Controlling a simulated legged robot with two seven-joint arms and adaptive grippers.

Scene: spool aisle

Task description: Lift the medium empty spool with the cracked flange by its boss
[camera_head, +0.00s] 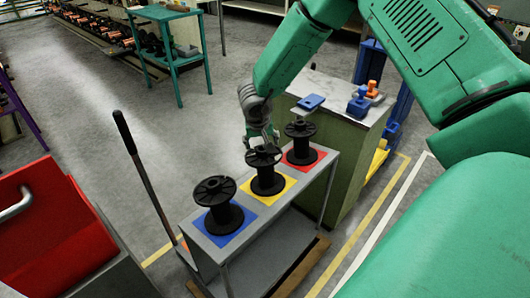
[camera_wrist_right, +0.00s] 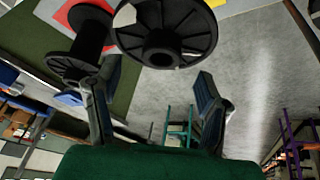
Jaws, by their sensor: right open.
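Three black empty spools stand upright on a grey cart. The middle spool (camera_head: 267,178) is on a yellow square, with a larger-flanged spool (camera_head: 222,209) on blue and a smaller one (camera_head: 300,146) on red. In the right wrist view the middle spool's flange (camera_wrist_right: 192,42) has a gap in its rim at the left; its central boss faces the camera. My right gripper (camera_head: 262,134) is open and empty, just above and behind the middle spool. In the wrist view its two fingers (camera_wrist_right: 158,85) are spread, apart from the flange. My left gripper is not in view.
The grey cart top (camera_head: 211,243) is narrow, and the spools stand close together. A marble-topped green cabinet (camera_head: 337,93) with blue and orange items stands behind right. A red bin (camera_head: 45,215) and a black handle (camera_head: 137,165) are at left. Open floor lies beyond.

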